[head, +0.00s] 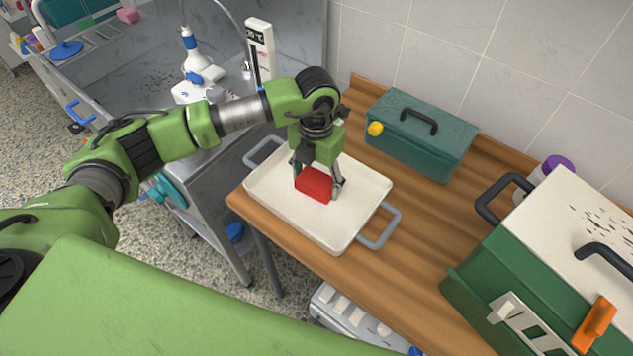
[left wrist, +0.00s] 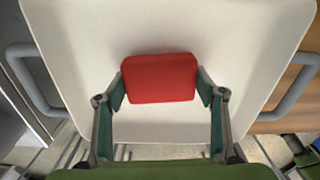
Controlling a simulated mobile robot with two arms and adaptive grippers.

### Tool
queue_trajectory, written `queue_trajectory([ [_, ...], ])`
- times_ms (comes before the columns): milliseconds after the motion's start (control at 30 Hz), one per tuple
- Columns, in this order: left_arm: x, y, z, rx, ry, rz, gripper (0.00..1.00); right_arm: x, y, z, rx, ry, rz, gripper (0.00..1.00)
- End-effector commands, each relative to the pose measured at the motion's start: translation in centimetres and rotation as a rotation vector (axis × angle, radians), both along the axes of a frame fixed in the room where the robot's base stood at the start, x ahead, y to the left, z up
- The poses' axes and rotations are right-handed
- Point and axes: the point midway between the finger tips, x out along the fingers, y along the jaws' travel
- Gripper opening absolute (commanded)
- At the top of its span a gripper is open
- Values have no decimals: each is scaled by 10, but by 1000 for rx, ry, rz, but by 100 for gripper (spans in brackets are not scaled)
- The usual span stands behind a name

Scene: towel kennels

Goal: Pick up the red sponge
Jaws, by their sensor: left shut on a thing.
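The red sponge (head: 314,184) is a small red block over the white tray (head: 340,232) in the head view. My left gripper (head: 318,186) reaches down from above, with one finger on each side of the sponge. It is shut on the sponge. In the left wrist view the red sponge (left wrist: 160,78) sits between the two fingertips of my left gripper (left wrist: 161,88), with the white tray (left wrist: 220,35) behind it. I cannot tell whether the sponge still touches the tray. My right gripper is not in view.
The tray has grey handles and stands on a wooden counter (head: 420,270). A teal toolbox (head: 420,135) stands behind it against the tiled wall. A large green and white case (head: 545,270) is at the right. A metal sink unit with a white spray bottle (head: 194,55) is at the left.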

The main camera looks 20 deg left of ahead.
Motion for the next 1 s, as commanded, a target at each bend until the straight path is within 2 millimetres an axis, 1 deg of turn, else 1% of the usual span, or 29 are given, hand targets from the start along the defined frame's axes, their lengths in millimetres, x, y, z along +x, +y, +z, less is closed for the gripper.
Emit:
queue_trajectory([
  [167,0,0,2,0,-1,0,52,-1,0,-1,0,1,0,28],
  [267,1,0,8,0,-3,0,52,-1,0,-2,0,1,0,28],
  [367,1,0,20,0,-3,0,52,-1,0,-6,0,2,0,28],
  [433,2,0,32,1,-5,0,52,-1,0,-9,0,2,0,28],
  [567,-19,-2,51,1,-5,-5,52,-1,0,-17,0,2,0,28],
  [700,-47,-6,86,0,-8,-5,52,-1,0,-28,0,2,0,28],
  [733,-54,-6,92,1,-7,-6,52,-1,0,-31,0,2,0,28],
  [900,-92,-11,107,1,-3,-6,52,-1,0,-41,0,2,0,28],
  [1000,-110,-13,116,1,-4,-5,52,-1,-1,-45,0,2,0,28],
])
